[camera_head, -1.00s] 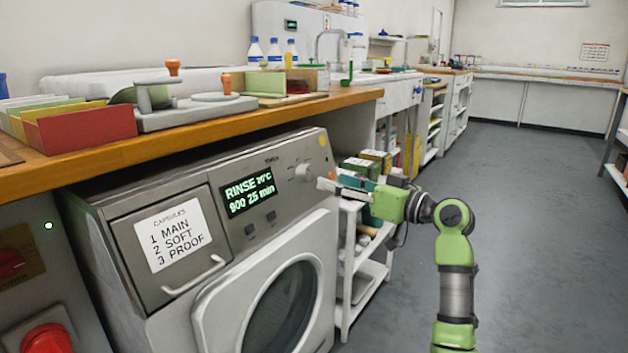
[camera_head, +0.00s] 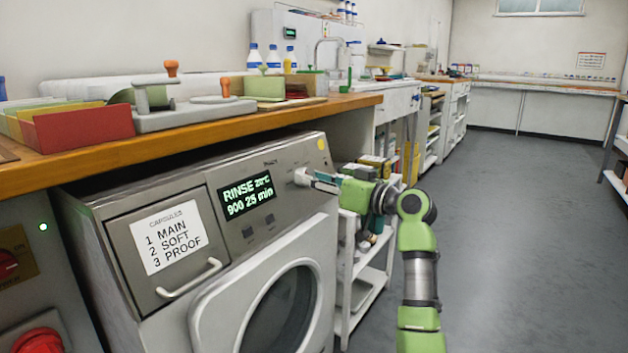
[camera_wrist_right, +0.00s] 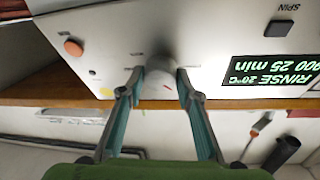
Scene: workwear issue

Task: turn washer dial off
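The washer (camera_head: 215,215) stands under the wooden counter, with a lit display (camera_head: 246,195) reading "RINSE 20°C 900 25 min". Its pale round dial (camera_head: 301,177) is on the upper right of the front panel. My right gripper (camera_head: 317,182) is at the dial, coming from the right. In the right wrist view the dial (camera_wrist_right: 160,76) sits between the two fingertips of my right gripper (camera_wrist_right: 159,84). The fingers are apart, with narrow gaps seeming to show beside the dial. The dial's pointer mark cannot be made out clearly. My left gripper is not in view.
The wooden counter (camera_head: 190,130) overhangs the washer, and its edge passes close beyond the fingers in the wrist view. A white shelf cart (camera_head: 352,270) stands right of the washer. An orange-red round button (camera_wrist_right: 73,48) is on the panel. The floor (camera_head: 500,230) at right is clear.

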